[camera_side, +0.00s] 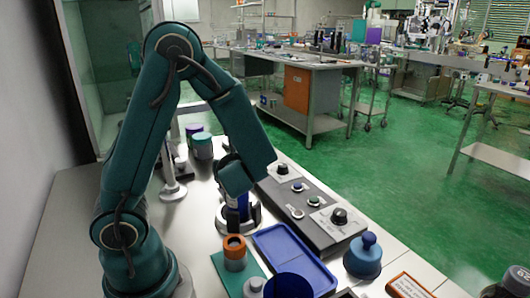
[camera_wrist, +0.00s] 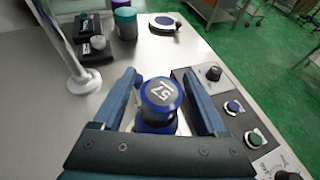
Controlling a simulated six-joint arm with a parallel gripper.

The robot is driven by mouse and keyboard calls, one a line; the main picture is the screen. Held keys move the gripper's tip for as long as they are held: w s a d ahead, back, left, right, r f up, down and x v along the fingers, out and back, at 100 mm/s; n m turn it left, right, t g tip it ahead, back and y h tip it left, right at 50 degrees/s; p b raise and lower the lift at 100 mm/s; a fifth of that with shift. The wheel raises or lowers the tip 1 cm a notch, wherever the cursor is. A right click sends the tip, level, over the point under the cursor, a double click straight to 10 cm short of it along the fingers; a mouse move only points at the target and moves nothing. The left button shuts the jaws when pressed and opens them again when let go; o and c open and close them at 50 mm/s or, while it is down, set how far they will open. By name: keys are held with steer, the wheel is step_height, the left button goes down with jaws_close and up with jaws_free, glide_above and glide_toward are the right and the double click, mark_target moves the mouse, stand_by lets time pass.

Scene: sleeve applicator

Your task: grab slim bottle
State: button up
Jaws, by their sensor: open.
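A slim blue bottle with a round cap marked with white characters (camera_wrist: 160,95) stands between the two fingers of my gripper (camera_wrist: 159,76) in the wrist view. The fingers are spread, with a visible gap on the right side of the cap; contact on the left side is hard to tell. In the side view my gripper (camera_side: 238,203) points down over the bottle (camera_side: 243,205), which is mostly hidden by the fingers. A grey ring-shaped part (camera_side: 253,217) surrounds this spot near the table.
A control panel with knobs and buttons (camera_side: 305,205) lies just right of the gripper. A blue tray (camera_side: 293,258), an orange-topped jar (camera_side: 234,252) and a blue domed bottle (camera_side: 363,257) stand in front. Teal and purple containers (camera_side: 202,146) and a metal stand (camera_side: 173,188) are behind.

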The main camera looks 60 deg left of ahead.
jaws_close()
stand_by(1.3)
